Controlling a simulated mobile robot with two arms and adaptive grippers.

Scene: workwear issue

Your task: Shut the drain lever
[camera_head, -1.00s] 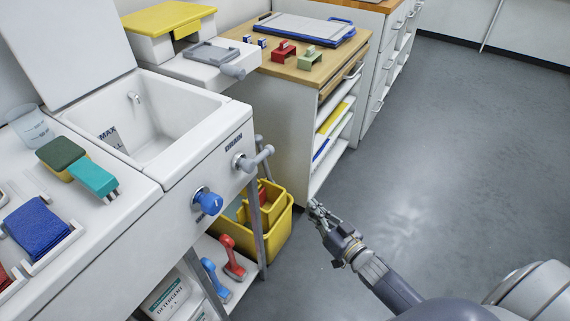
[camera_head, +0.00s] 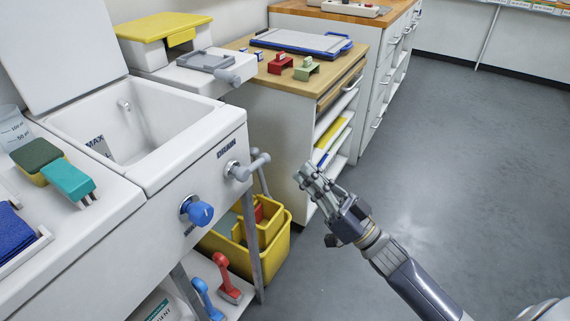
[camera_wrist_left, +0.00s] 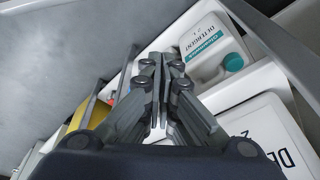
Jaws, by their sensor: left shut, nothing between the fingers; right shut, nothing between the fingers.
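The grey drain lever (camera_head: 247,166) sticks out from the front of the white sink unit, just below the printed word DRAIN, and points up and to the right. A blue knob (camera_head: 197,211) sits on the same front panel, lower and to the left. My right gripper (camera_head: 310,175) is shut and empty, in the air to the right of the lever and apart from it. My left gripper (camera_wrist_left: 160,72) shows only in the left wrist view, shut and empty, above a shelf with detergent containers. The lever does not show clearly in that view.
The white basin (camera_head: 135,125) is open-topped. A yellow bucket (camera_head: 277,243) stands on the floor below the lever. A red-handled brush (camera_head: 226,276) and a blue one lie on the lower shelf. A wooden-topped cabinet (camera_head: 232,97) stands behind. The floor at right is clear.

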